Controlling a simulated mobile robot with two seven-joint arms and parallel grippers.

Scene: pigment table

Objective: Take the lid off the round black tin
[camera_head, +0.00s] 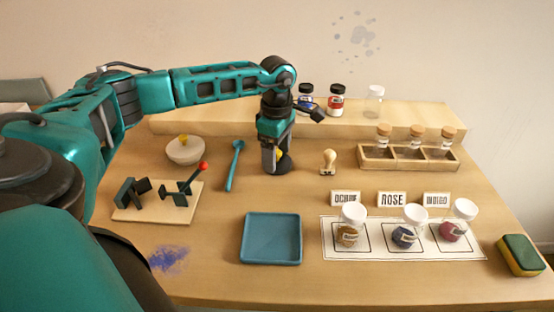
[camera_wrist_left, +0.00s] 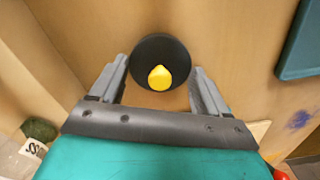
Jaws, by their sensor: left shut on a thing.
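The round black tin (camera_head: 284,164) stands on the table behind the blue tray, partly hidden by my left gripper (camera_head: 273,160). Its black lid (camera_wrist_left: 148,48) with a yellow knob (camera_wrist_left: 160,77) fills the middle of the left wrist view. My left gripper (camera_wrist_left: 158,82) points down, with one finger on each side of the lid, and is shut on it. I cannot tell whether the lid is apart from the tin. My right gripper is not in view.
A cream pot (camera_head: 184,153) and a teal spoon (camera_head: 235,166) lie to the left, a wooden stamp (camera_head: 328,161) to the right. The blue tray (camera_head: 271,259) is empty in front. Jars (camera_head: 410,226) stand on a white mat. A raised shelf (camera_head: 220,121) runs behind.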

